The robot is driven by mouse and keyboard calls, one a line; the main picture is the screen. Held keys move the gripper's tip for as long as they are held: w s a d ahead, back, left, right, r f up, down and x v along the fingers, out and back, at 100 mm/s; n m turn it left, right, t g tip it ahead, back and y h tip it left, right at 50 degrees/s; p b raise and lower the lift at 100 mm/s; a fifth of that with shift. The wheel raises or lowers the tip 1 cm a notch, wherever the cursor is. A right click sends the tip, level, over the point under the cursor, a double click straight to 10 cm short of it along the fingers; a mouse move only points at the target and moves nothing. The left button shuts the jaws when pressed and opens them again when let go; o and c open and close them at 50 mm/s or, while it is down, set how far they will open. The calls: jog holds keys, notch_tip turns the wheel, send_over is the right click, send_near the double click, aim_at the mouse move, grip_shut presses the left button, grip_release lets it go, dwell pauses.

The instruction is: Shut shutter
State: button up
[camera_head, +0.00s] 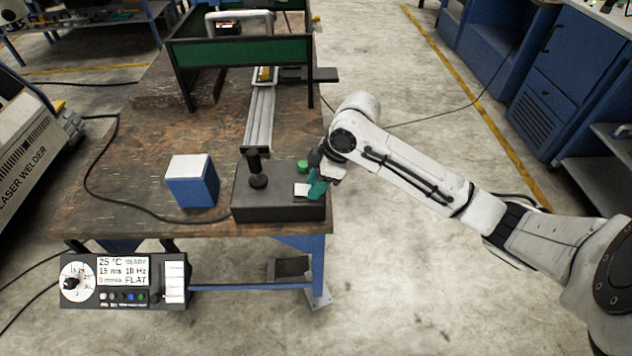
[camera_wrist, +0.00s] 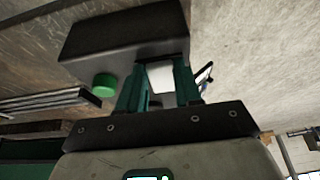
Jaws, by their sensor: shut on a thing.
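The black box (camera_head: 270,212) sits at the table's front right corner and bears a black upright knob (camera_head: 257,176), a green button (camera_head: 303,165) and a small white piece (camera_head: 301,189). No part is plainly marked as the shutter. My gripper (camera_head: 317,187) is down at the right end of the black box, beside the white piece. In the wrist view, my gripper's teal fingers (camera_wrist: 160,88) are on either side of the white piece (camera_wrist: 160,77) and shut on it. The black box (camera_wrist: 120,32) and the green button (camera_wrist: 104,85) show beyond. The fingertips' exact contact is partly hidden.
A blue box with a white top (camera_head: 191,181) stands left of the black box. A metal rail (camera_head: 260,115) runs back to a green-panelled frame (camera_head: 225,52). A control panel (camera_head: 123,281) hangs at the table's front left. A black cable crosses the tabletop.

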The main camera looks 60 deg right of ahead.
jog(key=shift+c, duration=0.6)
jog(key=shift+w+a+r+g+h+p, duration=0.25)
jog(key=shift+r+g+h+p, duration=0.45)
jog(key=shift+p, duration=0.55)
jog(key=shift+w+a+f+g+h+p, duration=0.1)
jog(key=shift+w+f+g+h+p, duration=0.1)
jog(key=shift+g+h+p, duration=0.4)
jog(key=shift+g+p, duration=0.5)
jog(key=shift+p, duration=0.05)
jog(key=shift+f, duration=0.1)
jog(key=o, duration=1)
jog(key=shift+o, duration=0.2)
